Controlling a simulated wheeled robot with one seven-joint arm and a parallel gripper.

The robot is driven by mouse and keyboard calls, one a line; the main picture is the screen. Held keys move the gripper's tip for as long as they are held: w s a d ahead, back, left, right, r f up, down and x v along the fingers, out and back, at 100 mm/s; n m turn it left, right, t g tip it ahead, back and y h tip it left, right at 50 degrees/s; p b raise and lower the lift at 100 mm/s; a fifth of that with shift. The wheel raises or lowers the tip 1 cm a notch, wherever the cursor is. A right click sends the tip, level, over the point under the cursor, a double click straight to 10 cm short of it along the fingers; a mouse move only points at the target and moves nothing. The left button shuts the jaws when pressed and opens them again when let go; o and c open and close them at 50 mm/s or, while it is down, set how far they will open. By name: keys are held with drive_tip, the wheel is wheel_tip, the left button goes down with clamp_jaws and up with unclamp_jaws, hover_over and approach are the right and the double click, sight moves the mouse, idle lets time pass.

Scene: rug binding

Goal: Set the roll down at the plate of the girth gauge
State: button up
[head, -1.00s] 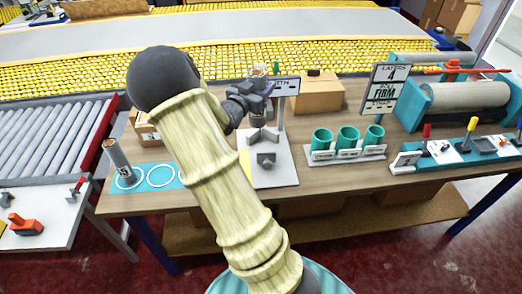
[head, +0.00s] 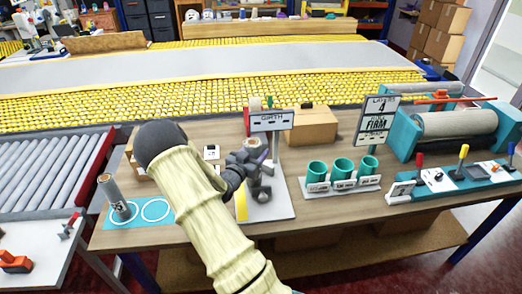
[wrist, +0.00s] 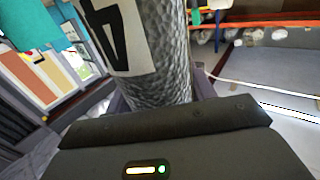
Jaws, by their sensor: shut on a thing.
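My gripper (head: 251,160) is over the plate, in front of the post. It is shut on a grey roll, whose top (head: 253,143) shows between the fingers. In the wrist view the roll (wrist: 172,60) has a dimpled metallic surface and a white label with a black digit. The roll looks roughly upright. Its lower end is hidden in the head view, and I cannot tell whether it touches the plate.
Another grey roll (head: 114,196) stands on a teal mat (head: 166,222) with white rings at left. A cardboard box (head: 313,126) is behind the gauge. A roller machine (head: 455,123) stands at far right.

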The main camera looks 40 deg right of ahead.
drive_tip(key=shift+f, duration=0.55)
